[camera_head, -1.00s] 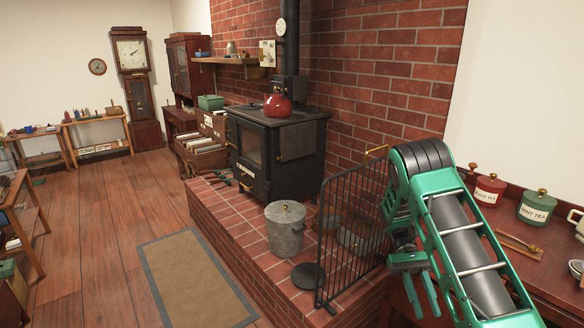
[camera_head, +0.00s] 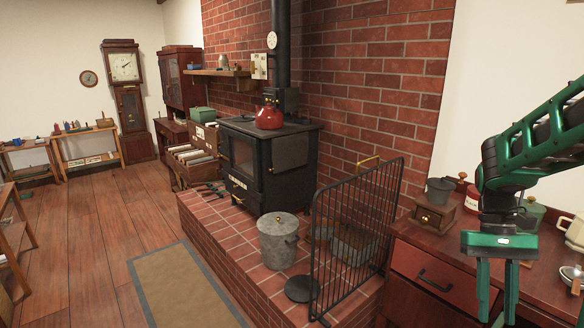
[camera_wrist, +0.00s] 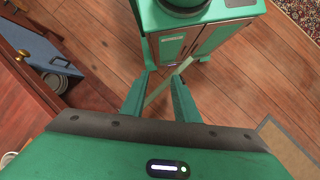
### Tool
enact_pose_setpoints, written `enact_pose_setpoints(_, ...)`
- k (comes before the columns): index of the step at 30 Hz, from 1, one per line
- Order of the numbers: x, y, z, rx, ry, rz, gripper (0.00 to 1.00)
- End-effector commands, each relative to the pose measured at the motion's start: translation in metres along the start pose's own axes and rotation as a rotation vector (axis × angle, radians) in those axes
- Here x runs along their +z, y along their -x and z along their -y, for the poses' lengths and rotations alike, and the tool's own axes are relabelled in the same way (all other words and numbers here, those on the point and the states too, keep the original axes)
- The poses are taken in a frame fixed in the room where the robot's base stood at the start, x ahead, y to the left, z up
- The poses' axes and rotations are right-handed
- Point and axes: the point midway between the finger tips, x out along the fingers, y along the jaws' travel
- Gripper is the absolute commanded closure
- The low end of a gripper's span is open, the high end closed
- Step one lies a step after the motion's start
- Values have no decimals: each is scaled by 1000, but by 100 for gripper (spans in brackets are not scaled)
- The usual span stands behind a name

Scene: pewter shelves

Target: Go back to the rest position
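My gripper (camera_head: 498,314) hangs pointing down at the right of the head view, in front of the red-brown side table (camera_head: 405,262). In the wrist view my gripper (camera_wrist: 163,78) also shows spread fingers, with the wooden floor below. The arm reaches in from the right edge and bends down at the wrist. No task object is named.
A black fire screen (camera_head: 355,235) and metal bin (camera_head: 278,241) stand left on the brick hearth. The floor (camera_head: 100,225) at left is clear.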

Motion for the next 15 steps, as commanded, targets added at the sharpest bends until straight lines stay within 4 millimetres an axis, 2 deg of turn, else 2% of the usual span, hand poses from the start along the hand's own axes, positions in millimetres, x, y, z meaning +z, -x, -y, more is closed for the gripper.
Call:
enact_pose_setpoints(1, 11, 0, -5, -14, -15, -36, 72)
enact_pose_setpoints(6, 41, -6, -16, -52, -67, -153, 72)
enact_pose_setpoints(15, 87, -27, -28, -115, -159, -352, 72)
